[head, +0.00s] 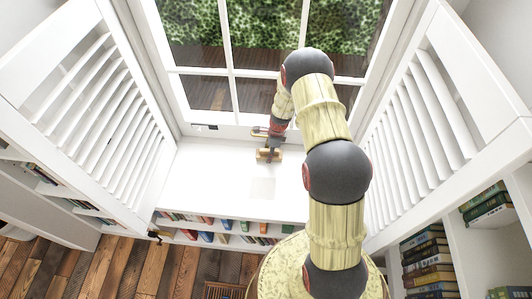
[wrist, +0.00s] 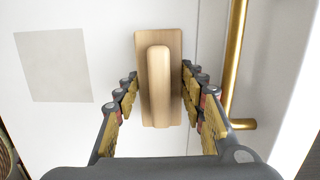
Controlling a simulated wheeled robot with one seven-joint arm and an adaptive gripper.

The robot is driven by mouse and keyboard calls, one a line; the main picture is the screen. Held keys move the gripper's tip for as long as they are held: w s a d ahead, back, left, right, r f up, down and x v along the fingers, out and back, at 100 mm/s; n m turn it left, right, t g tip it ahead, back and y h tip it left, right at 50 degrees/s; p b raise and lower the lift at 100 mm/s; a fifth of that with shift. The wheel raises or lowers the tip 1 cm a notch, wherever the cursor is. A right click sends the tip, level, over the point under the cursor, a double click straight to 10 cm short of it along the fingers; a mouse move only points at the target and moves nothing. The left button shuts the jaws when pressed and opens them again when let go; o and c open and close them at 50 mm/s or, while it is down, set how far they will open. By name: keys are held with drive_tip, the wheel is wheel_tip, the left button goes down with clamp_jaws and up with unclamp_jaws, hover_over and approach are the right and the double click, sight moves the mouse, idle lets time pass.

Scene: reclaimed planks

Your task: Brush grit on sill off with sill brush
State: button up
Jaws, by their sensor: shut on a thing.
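The sill brush (wrist: 173,45) is light wood, with a rectangular block and a raised rounded handle. My gripper (wrist: 159,75) is shut on the brush's handle, with fingers on both sides of it. In the head view the brush (head: 268,156) is at the back of the white sill (head: 215,170), near the window frame. I cannot tell whether its underside touches the sill. A pale grey square patch (wrist: 53,66) lies on the sill, to the left of the brush in the wrist view. The patch also shows in the head view (head: 263,188). No separate grit grains can be made out.
A brass bar handle (wrist: 236,65) runs close to the right of my fingers. White louvred shutters stand at the left (head: 95,110) and right (head: 420,110) of the sill. Bookshelves (head: 225,228) are below its front edge. The sill's left part is clear.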

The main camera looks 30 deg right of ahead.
sight(285, 159)
drive_tip(key=shift+s+d, duration=0.75)
drive_tip(key=shift+d, duration=0.35)
drive_tip(key=shift+s+d, duration=0.8)
drive_tip(key=shift+d, duration=0.3)
drive_tip(key=shift+s+d, duration=0.75)
drive_tip(key=shift+d, duration=0.35)
wheel_tip(285, 159, up, 6)
drive_tip(key=p, duration=0.4)
drive_tip(key=shift+w, duration=0.1)
wheel_tip(285, 159, up, 3)
drive_tip(key=p, duration=0.2)
drive_tip(key=shift+p, duration=0.3)
